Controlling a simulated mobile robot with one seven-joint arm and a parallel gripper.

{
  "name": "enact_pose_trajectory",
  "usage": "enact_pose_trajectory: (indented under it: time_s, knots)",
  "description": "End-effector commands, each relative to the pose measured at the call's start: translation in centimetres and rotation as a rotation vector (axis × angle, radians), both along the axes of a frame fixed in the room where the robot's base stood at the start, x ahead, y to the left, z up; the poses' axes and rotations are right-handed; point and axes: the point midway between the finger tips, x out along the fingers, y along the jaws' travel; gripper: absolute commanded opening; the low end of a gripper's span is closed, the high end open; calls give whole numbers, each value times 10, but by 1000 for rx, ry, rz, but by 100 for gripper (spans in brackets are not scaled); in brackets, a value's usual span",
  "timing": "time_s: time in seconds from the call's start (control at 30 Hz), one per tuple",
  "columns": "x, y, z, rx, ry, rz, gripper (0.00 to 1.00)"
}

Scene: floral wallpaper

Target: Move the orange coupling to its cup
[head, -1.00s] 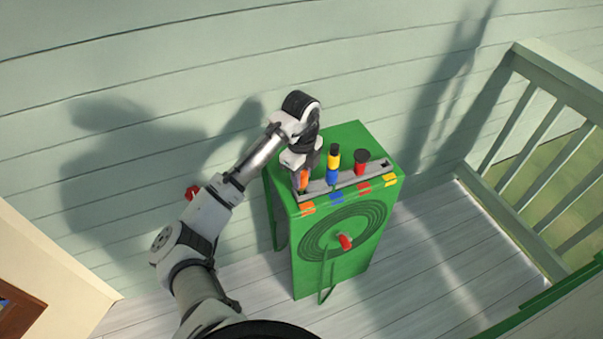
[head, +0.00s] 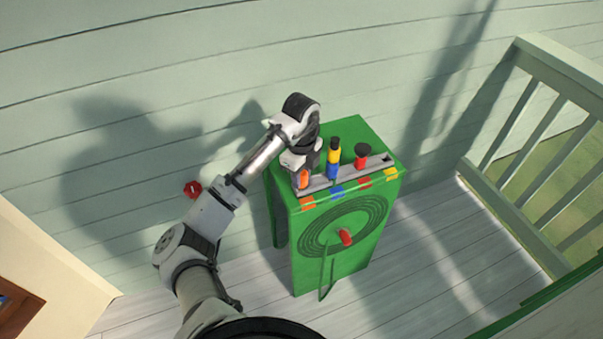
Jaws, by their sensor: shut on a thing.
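The orange coupling (head: 303,180) is between the fingers of my gripper (head: 302,172), which is shut on it. It is at the left end of the grey rail (head: 318,184) on top of the green cabinet, above the orange mark (head: 307,203) on the front edge. The fingers hide much of the coupling. I cannot tell whether its lower end is inside a cup. Its cup is not clearly seen.
A blue piece (head: 332,171) with a yellow and black one (head: 334,149) above it stands close right of my gripper. A red piece with a black top (head: 362,156) stands farther right. The green cabinet (head: 341,262) has a red-ended hose. A railing (head: 535,115) is at right.

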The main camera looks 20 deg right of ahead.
Motion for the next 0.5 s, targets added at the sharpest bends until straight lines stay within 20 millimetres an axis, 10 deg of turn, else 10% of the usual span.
enact_pose_trajectory:
  time_s: [0.13, 0.17, 0.33, 0.5]
  knots:
    - [0, 0, -5, -1, 1, 0, 6]
    - [0, 0, -4, -1, 1, 0, 32]
    - [0, 0, -3, 0, 0, 0, 55]
    - [0, 0, -3, 0, 0, 0, 55]
